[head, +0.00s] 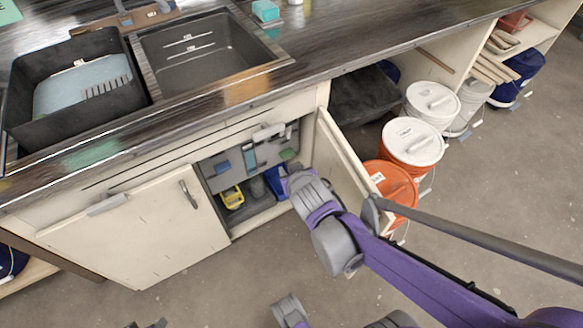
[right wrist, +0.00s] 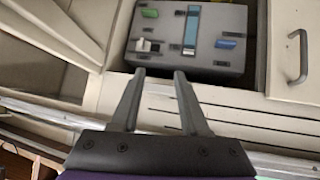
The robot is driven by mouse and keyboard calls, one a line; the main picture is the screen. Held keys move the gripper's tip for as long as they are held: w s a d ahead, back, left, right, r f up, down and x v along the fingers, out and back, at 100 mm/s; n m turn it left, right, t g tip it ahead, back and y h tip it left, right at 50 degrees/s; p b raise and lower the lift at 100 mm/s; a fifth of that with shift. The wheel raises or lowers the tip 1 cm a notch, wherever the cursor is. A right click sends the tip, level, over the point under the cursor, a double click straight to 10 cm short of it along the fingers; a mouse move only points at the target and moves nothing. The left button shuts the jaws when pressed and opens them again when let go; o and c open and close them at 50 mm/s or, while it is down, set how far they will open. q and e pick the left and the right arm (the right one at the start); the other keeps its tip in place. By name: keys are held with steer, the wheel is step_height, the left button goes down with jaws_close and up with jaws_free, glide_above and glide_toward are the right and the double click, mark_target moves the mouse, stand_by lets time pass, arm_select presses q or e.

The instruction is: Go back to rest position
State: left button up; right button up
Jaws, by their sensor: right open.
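My right gripper (right wrist: 160,73) is open and empty, its two dark fingers apart in the right wrist view. In the head view the purple right arm reaches to the open cupboard under the sink, and its hand (head: 295,181) is at the opening, fingertips hard to make out. The grey control panel (head: 246,158), with blue and green levers and a light-blue strip, is inside the cupboard. It also shows in the right wrist view (right wrist: 190,60), beyond the fingertips, with no contact visible. Dark tips (head: 148,324) at the bottom edge may be my left gripper; their state is unclear.
The open cupboard door (head: 345,165) stands close beside my right arm. Lidded buckets (head: 412,142) and an orange-lidded one (head: 392,186) stand to its right. A counter (head: 330,50) with two sink basins overhangs the cupboard. The floor (head: 210,285) in front is clear.

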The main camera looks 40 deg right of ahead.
steer(key=shift+s+a, duration=0.1)
stand_by(0.5)
steer(key=s+a+f+n+g+y, duration=0.3)
steer(key=s+a+g+y, duration=0.15)
steer(key=s+a, duration=0.75)
arm_select(q)
step_height(320, 180, up, 16)
steer(key=w+p, duration=0.2)
steer(key=p, duration=1.2)
steer(key=shift+r+t+p, duration=0.25)
steer(key=shift+t+p, duration=0.1)
steer(key=shift+t, duration=0.05)
arm_select(e)
step_height(320, 180, up, 17)
steer(key=d, duration=0.1)
steer(key=shift+d+h, duration=0.35)
arm_select(q)
steer(key=shift+s, duration=0.1)
arm_select(e)
steer(key=shift+s+t, duration=0.15)
steer(key=shift+t, duration=0.1)
